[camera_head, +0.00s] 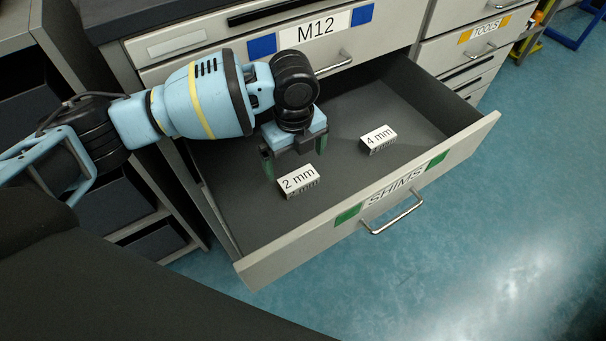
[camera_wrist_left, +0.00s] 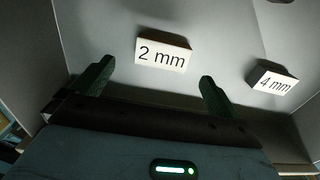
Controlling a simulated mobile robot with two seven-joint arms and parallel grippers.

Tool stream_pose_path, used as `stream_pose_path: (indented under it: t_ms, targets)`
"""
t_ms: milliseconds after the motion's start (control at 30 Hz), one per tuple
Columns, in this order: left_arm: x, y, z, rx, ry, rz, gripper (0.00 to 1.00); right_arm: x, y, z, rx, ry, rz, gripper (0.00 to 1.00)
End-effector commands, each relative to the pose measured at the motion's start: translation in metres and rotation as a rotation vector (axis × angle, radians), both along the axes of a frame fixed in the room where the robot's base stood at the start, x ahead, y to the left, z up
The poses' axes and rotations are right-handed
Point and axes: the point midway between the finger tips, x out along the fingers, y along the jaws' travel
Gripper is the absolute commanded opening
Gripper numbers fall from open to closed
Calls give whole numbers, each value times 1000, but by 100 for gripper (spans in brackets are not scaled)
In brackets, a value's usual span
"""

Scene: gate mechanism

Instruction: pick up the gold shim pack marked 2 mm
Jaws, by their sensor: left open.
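The shim pack marked 2 mm (camera_head: 298,181) lies in the open drawer labelled SHIMS (camera_head: 250,215). Its label face looks white rather than gold. My left gripper (camera_head: 294,162) is open above the drawer floor, just behind and above this pack, and holds nothing. In the left wrist view the 2 mm pack (camera_wrist_left: 163,51) sits ahead of the two green fingertips, roughly centred between them and apart from both. The right gripper does not show.
A second shim pack marked 4 mm (camera_head: 378,139) lies to the right in the same drawer; it also shows in the left wrist view (camera_wrist_left: 271,79). The drawer's front panel has a metal handle (camera_head: 393,215). A closed drawer marked M12 (camera_head: 315,29) is behind.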

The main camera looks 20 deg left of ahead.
Motion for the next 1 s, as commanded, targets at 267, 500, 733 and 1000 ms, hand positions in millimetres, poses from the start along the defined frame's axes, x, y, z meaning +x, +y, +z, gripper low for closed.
stream_pose_path:
  t_ms: [267,500,733,1000]
  targets:
    - [0,0,-5,0,0,1,100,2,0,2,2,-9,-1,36]
    - [1,0,-27,1,-1,2,100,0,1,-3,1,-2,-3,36]
    - [1,-2,-38,1,1,1,100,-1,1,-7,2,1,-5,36]
    - [3,-5,-74,1,2,1,100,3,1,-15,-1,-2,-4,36]
